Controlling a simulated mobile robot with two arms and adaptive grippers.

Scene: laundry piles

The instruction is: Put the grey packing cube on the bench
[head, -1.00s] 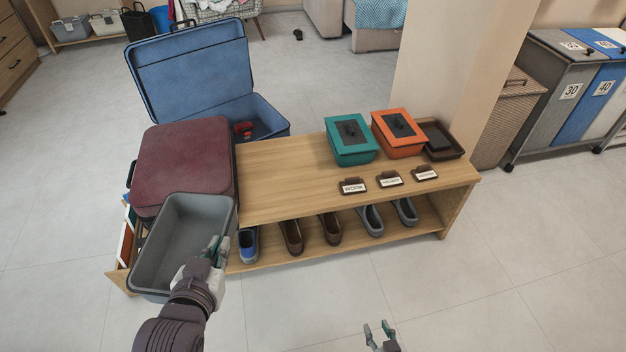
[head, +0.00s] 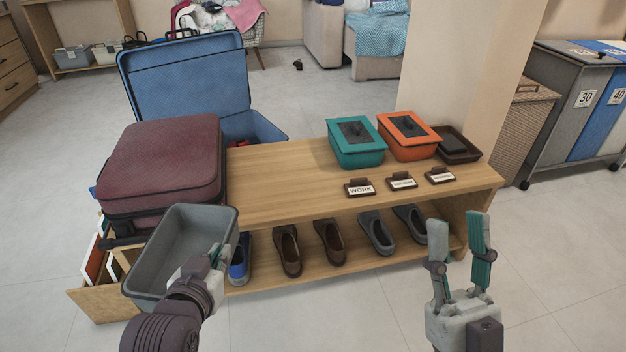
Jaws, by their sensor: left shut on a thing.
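The grey packing cube (head: 172,262) is an open, empty grey tub with a dark rim. My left gripper (head: 222,256) is shut on its right-hand wall and holds it tilted in front of the bench's left end. The wooden bench (head: 275,180) has a bare stretch of top between the maroon suitcase and the teal box. My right gripper (head: 459,232) is open and empty, in front of the bench's right end.
A maroon suitcase (head: 163,165) covers the bench's left end, with an open blue suitcase (head: 185,90) behind. A teal box (head: 355,155), an orange box (head: 408,148), a dark tray (head: 473,155) and label stands (head: 402,182) occupy the right. Shoes (head: 330,240) line the lower shelf.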

